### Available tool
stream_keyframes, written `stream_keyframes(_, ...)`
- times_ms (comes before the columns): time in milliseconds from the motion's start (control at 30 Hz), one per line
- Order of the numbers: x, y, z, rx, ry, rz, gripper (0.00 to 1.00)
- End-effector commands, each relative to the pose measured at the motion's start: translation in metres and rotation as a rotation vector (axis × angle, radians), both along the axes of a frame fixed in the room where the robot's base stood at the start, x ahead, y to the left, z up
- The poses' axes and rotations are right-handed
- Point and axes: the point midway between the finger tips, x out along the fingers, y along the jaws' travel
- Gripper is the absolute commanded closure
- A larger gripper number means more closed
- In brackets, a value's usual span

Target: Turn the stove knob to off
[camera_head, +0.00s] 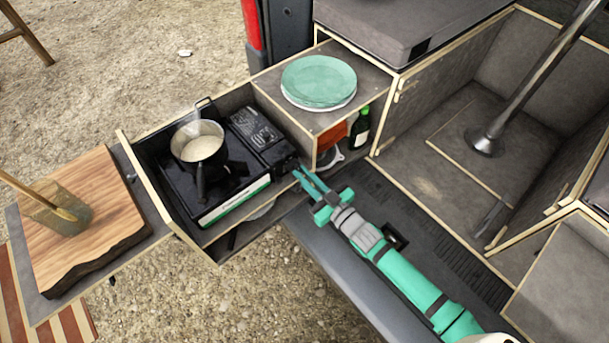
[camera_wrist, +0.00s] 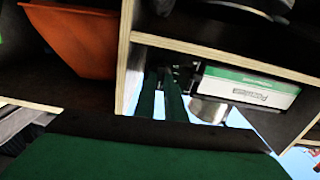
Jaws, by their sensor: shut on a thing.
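The camping stove (camera_head: 235,202), black with a green and white label on its front, stands in the pulled-out drawer. A dark pot (camera_head: 199,146) with pale, steaming contents sits on it. My teal gripper (camera_head: 302,177) reaches to the stove's right front corner. In the wrist view the fingers (camera_wrist: 163,78) point to small dark parts at the stove knob (camera_wrist: 184,73), beside the label. The gripper is shut on the knob. The fingers hide much of the knob, and its angle cannot be read. The label also shows in the wrist view (camera_wrist: 250,90).
The drawer's wooden front panel (camera_head: 150,190) is left of the stove. A teal plate (camera_head: 318,80) lies on the cabinet top. A green bottle (camera_head: 360,127) and an orange container (camera_head: 331,136) stand below. A wooden board (camera_head: 100,215) holds a jar. The van floor at right is mostly clear.

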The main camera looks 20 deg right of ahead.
Motion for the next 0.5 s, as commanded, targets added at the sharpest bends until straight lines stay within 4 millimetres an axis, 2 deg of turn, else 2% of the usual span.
stream_keyframes(500,0.0002,-0.0009,0.0017,0.073,0.023,-0.001,1.0)
